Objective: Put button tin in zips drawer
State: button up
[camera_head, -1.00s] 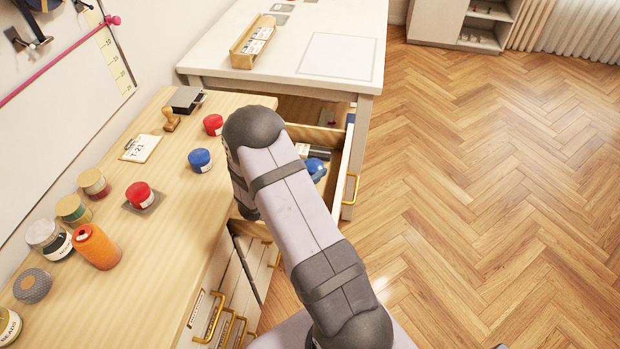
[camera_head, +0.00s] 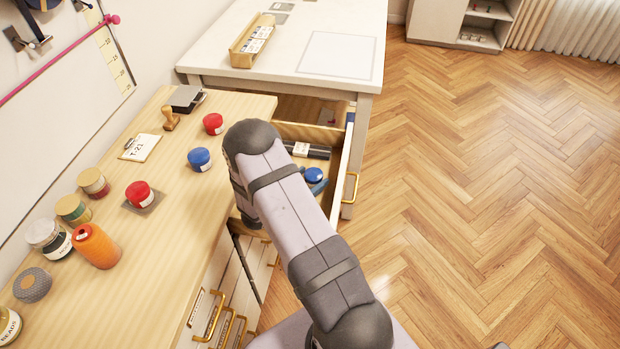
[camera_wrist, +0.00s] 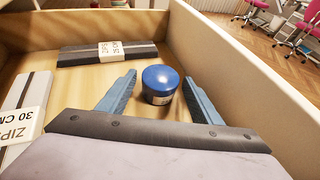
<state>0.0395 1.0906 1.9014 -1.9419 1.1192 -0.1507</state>
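A round blue tin (camera_wrist: 161,84) lies in the open zips drawer (camera_wrist: 232,58), seemingly on its floor. The drawer also shows in the head view (camera_head: 350,143), with the tin (camera_head: 313,174) inside near the front wall. My gripper (camera_wrist: 159,77) reaches into the drawer with its two blue fingers open, one on each side of the tin. A gap shows between the tin and each finger. In the head view my arm hides much of the gripper and the near part of the drawer. Other tins stand on the wooden worktop: one blue (camera_head: 200,159), red ones (camera_head: 140,194).
Jars and an orange thread spool (camera_head: 97,246) stand on the worktop. A white table (camera_head: 290,90) stands beyond the drawer.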

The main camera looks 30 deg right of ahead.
aim_at(309, 178)
jog(key=shift+r, duration=0.1)
jog(key=shift+r, duration=0.1)
jog(key=v, duration=0.4)
jog(key=shift+a+b, duration=0.25)
jog(key=shift+b, duration=0.05)
notch_tip(309, 178, up, 7)
jog(key=shift+s+r, duration=0.15)
jog(key=shift+r, duration=0.05)
jog(key=shift+a, duration=0.15)
dwell(0.3)
